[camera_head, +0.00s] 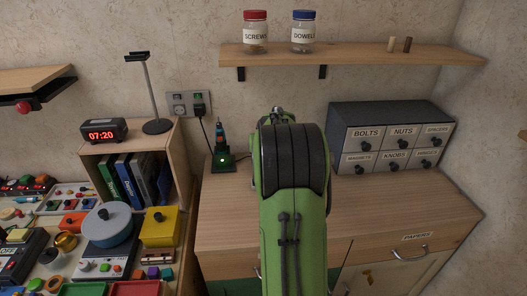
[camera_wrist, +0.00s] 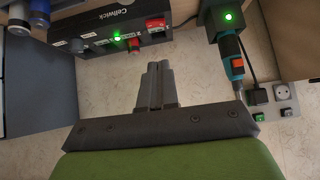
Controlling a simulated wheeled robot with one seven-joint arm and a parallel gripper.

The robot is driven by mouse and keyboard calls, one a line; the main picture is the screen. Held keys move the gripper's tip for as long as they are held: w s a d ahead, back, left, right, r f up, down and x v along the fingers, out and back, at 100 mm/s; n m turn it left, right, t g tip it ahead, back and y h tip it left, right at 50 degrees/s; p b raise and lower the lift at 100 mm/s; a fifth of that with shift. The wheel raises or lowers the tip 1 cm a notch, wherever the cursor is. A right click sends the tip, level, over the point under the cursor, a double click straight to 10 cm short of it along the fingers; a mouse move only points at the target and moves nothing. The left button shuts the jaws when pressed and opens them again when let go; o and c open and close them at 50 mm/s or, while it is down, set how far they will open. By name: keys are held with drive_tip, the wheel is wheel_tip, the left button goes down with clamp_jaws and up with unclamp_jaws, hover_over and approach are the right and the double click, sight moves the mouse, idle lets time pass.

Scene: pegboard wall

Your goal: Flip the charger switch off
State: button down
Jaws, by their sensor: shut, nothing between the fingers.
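My gripper (camera_wrist: 158,70) is shut and empty in the wrist view, its fingertips apart from and just below a dark box marked "Cellwick" (camera_wrist: 92,28). The box has a lit green light (camera_wrist: 117,37), a red part (camera_wrist: 155,24) and small labels too blurred to read. A black charger stand (camera_wrist: 212,18) with a green light holds a teal and orange tool to the right. In the head view this stand (camera_head: 222,163) is on the wooden bench, left of my arm. My arm hides my gripper and the dark box there. I cannot tell which part is the charger switch.
A grey drawer cabinet (camera_head: 390,115) stands right of my arm. A shelf (camera_head: 350,53) with jars hangs above. The right bench top is clear.

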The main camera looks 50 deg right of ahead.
drive_tip(key=shift+v, duration=1.2)
drive_tip(key=shift+d, duration=0.1)
drive_tip(key=shift+d+r+m+t+y+p, duration=0.3)
drive_tip(key=shift+r+p, duration=0.05)
drive_tip(key=shift+p, duration=0.7)
drive_tip(key=x, duration=0.4)
drive_tip(key=s+a+f+b+x, duration=0.1)
drive_tip(key=x, duration=0.3)
drive_tip(key=f+x, duration=0.1)
drive_tip(key=x, duration=0.3)
drive_tip(key=shift+a+f+b, duration=0.1)
drive_tip(key=shift+b, duration=0.2)
drive_tip(key=shift+f, duration=0.15)
